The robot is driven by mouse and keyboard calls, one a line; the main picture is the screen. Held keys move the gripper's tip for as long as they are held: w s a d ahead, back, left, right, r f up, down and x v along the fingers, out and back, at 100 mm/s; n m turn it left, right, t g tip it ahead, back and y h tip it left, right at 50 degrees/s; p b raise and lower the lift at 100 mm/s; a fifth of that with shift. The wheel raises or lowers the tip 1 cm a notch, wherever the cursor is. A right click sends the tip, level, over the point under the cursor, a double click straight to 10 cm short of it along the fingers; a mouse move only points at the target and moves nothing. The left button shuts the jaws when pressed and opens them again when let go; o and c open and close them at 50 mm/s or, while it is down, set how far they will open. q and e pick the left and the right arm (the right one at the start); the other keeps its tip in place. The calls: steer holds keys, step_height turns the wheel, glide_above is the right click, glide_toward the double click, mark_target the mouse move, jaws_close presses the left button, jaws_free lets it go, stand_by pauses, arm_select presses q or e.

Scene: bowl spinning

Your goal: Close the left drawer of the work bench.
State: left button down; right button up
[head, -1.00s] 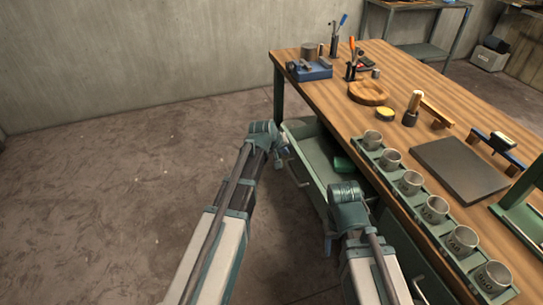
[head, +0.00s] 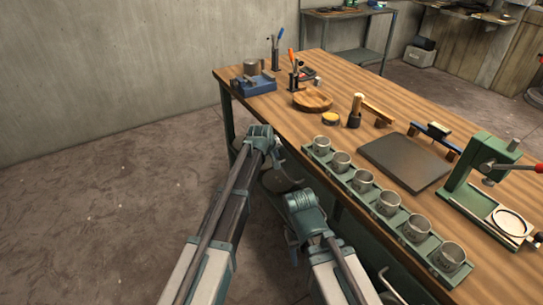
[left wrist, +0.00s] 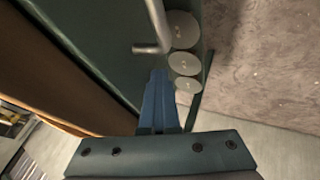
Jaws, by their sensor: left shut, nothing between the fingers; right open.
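The work bench (head: 390,125) has a wooden top and a green body. In the head view no drawer stands out from its left end, though my arms hide part of that side. In the left wrist view a dark green drawer front (left wrist: 105,45) with a metal bar handle (left wrist: 150,46) looks flush with the bench. My left gripper (left wrist: 158,76) is shut and empty, its blue fingers close to that front; I cannot tell if they touch. It also shows beside the bench's left side in the head view (head: 277,157). My right gripper (head: 292,243) is open, lower and nearer.
Round grey discs (left wrist: 183,63) show beside the bench near the floor. A green rack (head: 380,215) of metal cups lines the bench's near edge. A wooden bowl (head: 312,99) and a press (head: 480,180) stand on top. The floor left of the bench (head: 90,215) is clear.

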arm_select(q)
steer(key=shift+w+d+r, duration=0.1)
steer(key=shift+w+d, duration=0.1)
steer(key=shift+d, duration=0.1)
steer(key=shift+s, duration=0.1)
steer(key=s+a+r+p, duration=0.5)
steer(key=s+r+p, duration=0.2)
steer(key=s+p, duration=0.1)
steer(key=shift+a+r, duration=0.35)
steer(key=shift+r, duration=0.05)
arm_select(e)
step_height(320, 180, up, 8)
steer(key=a, duration=0.1)
arm_select(q)
steer(key=shift+s, duration=0.15)
